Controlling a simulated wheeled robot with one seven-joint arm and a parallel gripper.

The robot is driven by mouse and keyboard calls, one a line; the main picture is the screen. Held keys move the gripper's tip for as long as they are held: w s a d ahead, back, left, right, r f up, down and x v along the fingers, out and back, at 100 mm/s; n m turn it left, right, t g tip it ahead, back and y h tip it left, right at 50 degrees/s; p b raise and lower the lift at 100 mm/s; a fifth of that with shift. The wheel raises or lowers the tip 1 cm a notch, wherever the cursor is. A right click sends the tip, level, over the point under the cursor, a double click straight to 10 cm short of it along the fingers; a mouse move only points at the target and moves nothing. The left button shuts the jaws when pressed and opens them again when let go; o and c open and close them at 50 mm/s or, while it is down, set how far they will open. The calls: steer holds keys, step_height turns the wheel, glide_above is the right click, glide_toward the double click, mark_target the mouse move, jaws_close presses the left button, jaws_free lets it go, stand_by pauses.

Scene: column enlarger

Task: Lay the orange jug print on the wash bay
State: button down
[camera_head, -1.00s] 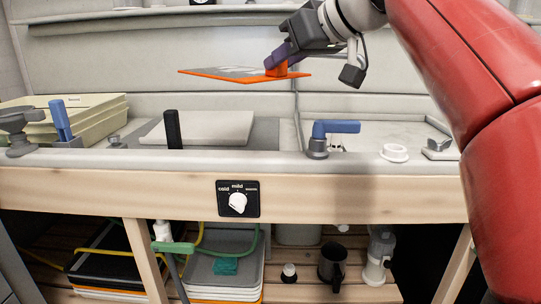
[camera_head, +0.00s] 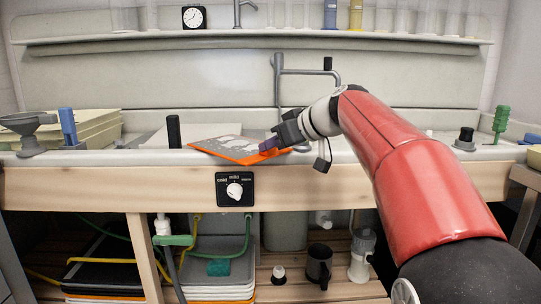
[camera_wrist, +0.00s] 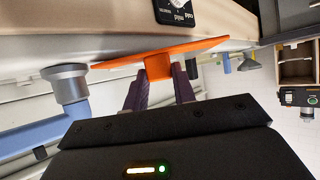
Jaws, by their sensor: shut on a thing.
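The orange jug print (camera_head: 225,145) is a thin orange-edged sheet with a grey picture on top. My gripper (camera_head: 272,146) is shut on its orange tab at the right end and holds it nearly flat. In the head view the print overlaps the front rim of the long sink, partly covering a pale slab (camera_head: 165,137) in the left bay. I cannot tell whether it touches anything. In the wrist view the print (camera_wrist: 205,46) shows edge-on, with the purple fingers (camera_wrist: 158,82) on its tab. No label shows which part is the wash bay.
A black post (camera_head: 173,131) stands at the sink rim, left of the print. A temperature dial (camera_head: 234,190) is on the wooden front. Cream trays (camera_head: 95,125) are stacked at the left.

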steer(key=shift+f, duration=0.2)
steer(key=c, duration=1.1)
jaws_free()
steer(key=shift+c, duration=0.2)
steer(key=v, duration=1.2)
steer(key=shift+r, duration=0.25)
